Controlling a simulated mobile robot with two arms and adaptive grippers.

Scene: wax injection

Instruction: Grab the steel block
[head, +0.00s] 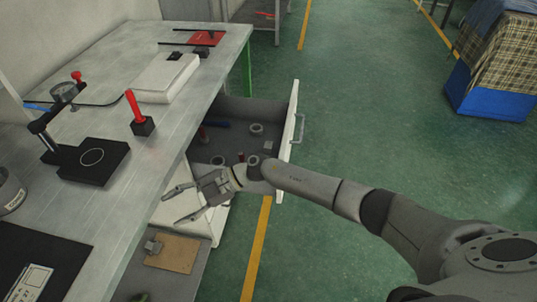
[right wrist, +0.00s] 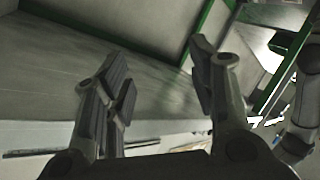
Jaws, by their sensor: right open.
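A small grey metal block (head: 153,246), which looks like the steel block, sits at the left edge of a brown board (head: 174,252) on a low grey surface beside the bench. My right gripper (head: 171,209) is open and empty. In the head view its fingers point left, above the board in the picture and near the bench's front edge. In the right wrist view the open fingers (right wrist: 155,70) have nothing between them, and the block does not show there. My left gripper is not in view.
The metal bench (head: 190,107) holds a dial-gauge stand (head: 92,160), a red-handled black block (head: 142,125) and a white device (head: 166,77). An open drawer (head: 243,108) with several small parts lies beyond my right gripper.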

